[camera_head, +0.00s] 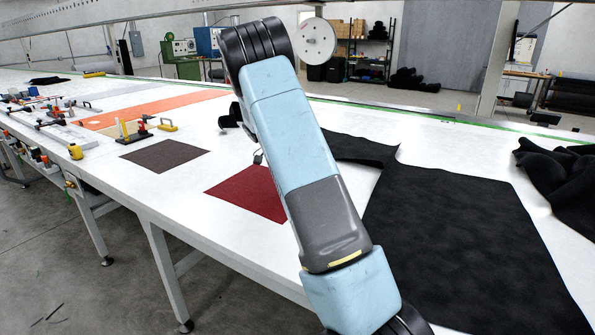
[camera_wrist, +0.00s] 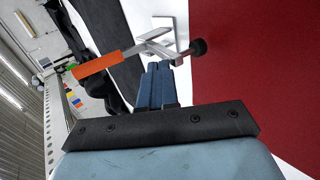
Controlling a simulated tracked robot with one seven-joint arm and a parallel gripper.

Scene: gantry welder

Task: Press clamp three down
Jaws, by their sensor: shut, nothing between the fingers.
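One toggle clamp (camera_wrist: 158,46) shows in the wrist view, with an orange handle (camera_wrist: 98,63), a metal arm and a black rubber tip (camera_wrist: 197,47) beside a dark red sheet (camera_wrist: 260,70). No number shows on it, so I cannot tell if it is clamp three. My gripper (camera_wrist: 160,66) has its blue fingers together, with nothing between them. The fingertips are close to the clamp's metal arm; I cannot tell if they touch it. In the head view my arm hides the gripper and most of this clamp; the red sheet (camera_head: 247,192) shows left of the arm.
The long white table (camera_head: 180,200) holds a brown sheet (camera_head: 165,156), an orange sheet (camera_head: 160,108) and a black cloth (camera_head: 450,230). Several tools and clamps (camera_head: 145,128) stand at the left. Open floor (camera_head: 60,250) lies in front of the table.

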